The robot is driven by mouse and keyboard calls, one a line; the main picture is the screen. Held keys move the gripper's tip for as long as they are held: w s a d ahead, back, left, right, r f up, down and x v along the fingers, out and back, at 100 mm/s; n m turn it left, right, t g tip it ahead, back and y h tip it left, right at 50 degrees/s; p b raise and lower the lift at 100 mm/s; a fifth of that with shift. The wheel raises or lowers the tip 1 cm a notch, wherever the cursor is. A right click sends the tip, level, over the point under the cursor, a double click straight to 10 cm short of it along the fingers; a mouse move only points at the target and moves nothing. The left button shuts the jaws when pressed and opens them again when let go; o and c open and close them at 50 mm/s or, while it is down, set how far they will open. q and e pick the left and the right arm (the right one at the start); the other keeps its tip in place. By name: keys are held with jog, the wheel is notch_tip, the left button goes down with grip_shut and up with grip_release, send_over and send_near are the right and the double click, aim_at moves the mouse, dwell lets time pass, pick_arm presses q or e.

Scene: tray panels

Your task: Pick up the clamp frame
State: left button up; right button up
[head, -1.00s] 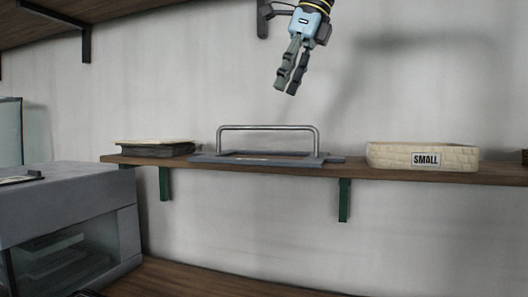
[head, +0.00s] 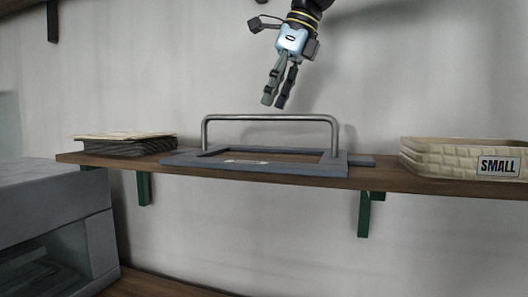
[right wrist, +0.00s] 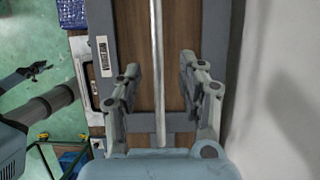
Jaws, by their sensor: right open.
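The clamp frame is a flat grey rectangular frame (head: 335,163) with a raised metal bar handle (head: 270,118). It lies on the wooden shelf (head: 385,177) in the head view. A label (right wrist: 104,58) shows on the frame's grey side. My left gripper is not visible in the head view.
A stack of thin panels (head: 125,146) lies left of the frame. A cream basket labelled SMALL (head: 440,150) stands at the right. A grey box-like machine (head: 50,205) is below at the left. The wall is close behind the shelf.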

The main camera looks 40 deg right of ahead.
aim_at(264, 116)
jog(key=p+x, duration=0.1)
jog(key=x, duration=0.4)
jog(key=shift+a, duration=0.1)
jog(key=shift+s, duration=0.1)
jog(key=shift+c, duration=0.9)
grip_shut()
